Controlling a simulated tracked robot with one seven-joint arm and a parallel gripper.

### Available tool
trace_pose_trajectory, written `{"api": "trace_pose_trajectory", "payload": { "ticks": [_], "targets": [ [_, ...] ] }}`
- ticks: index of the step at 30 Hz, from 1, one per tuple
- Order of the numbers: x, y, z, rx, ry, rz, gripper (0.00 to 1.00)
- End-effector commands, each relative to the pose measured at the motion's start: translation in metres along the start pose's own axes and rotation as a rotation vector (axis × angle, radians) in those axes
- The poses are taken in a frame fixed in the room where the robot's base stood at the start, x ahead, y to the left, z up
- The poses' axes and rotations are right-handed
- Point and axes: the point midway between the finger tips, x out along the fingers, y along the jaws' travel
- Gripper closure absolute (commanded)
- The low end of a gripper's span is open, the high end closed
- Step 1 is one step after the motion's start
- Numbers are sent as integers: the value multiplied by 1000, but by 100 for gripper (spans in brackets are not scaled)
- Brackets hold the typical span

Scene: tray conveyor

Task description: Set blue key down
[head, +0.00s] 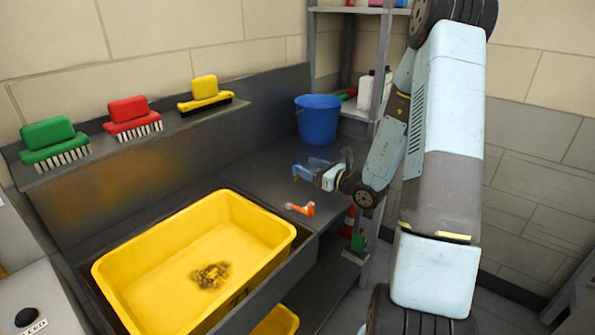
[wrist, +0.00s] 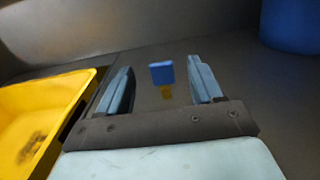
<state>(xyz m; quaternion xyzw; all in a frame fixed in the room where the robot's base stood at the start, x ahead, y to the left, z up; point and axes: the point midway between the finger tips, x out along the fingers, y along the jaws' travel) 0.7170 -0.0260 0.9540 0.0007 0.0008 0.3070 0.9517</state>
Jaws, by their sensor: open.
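The blue key (wrist: 161,73) shows in the wrist view, with a blue head and a short gold-coloured part (wrist: 167,92) on the near side. It is on or just above the dark grey counter; I cannot tell which. My gripper (head: 306,172) is over the counter in the head view. In the wrist view its two light blue fingers are spread apart, with the key seen between them and a gap on both sides. The key cannot be made out in the head view.
A yellow tray (head: 266,220) with a dark stain is left of my gripper. A small orange tool (head: 300,208) lies near the counter's front edge. A blue bucket (head: 317,120) stands behind. Green, red and yellow brushes sit on the back ledge (head: 85,160). Shelving stands at the right.

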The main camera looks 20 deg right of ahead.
Motion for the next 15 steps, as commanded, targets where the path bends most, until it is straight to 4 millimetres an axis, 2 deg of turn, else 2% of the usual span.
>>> {"api": "trace_pose_trajectory", "payload": {
  "ticks": [6,9,15],
  "targets": [
    [0,0,-27,1,0,0,34],
    [14,0,-25,-3,-2,1,34],
    [26,0,-25,-2,-1,2,34]
  ]
}}
